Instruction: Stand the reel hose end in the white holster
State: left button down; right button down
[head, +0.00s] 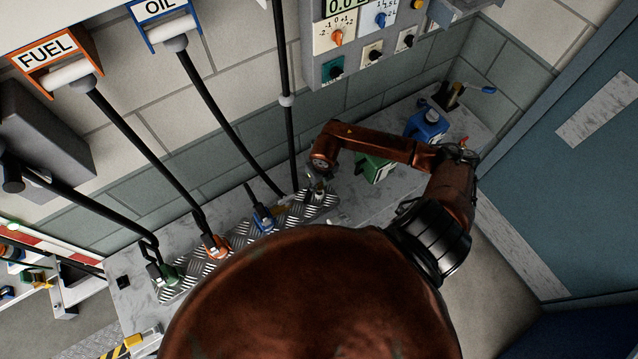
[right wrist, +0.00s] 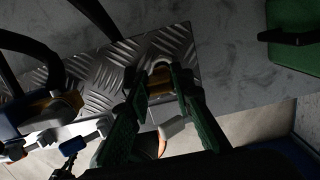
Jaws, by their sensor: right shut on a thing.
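My right gripper (head: 318,182) hangs over the right end of the tread plate, at the lower end of the dark hose (head: 287,130) that comes down from above. In the right wrist view its green fingers (right wrist: 160,84) are shut around a brass-coloured piece, which looks like the hose end (right wrist: 158,78). A pale rounded rim shows just beyond the brass piece; I cannot tell whether it is the white holster or whether the hose end is inside it. My left gripper is not in view.
The tread plate (head: 188,283) on the grey bench carries a green nozzle (head: 170,272), an orange nozzle (head: 215,246) and a blue nozzle (head: 263,220), with hoses attached. A green can (head: 373,168) and blue can (head: 427,124) stand to the right. A control panel (head: 365,35) is above.

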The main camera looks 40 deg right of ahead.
jog(key=shift+f+b, duration=1.45)
jog(key=shift+f, duration=0.25)
jog(key=c, duration=1.6)
grip_release()
jog(key=shift+r, duration=0.2)
jog(key=r, duration=0.4)
jog(key=s+r, duration=0.1)
jog(key=r, duration=0.6)
jog(key=shift+s+a+r, duration=0.1)
jog(key=shift+s+r, duration=0.1)
jog(key=shift+r, duration=0.15)
jog(key=shift+s+f, duration=0.1)
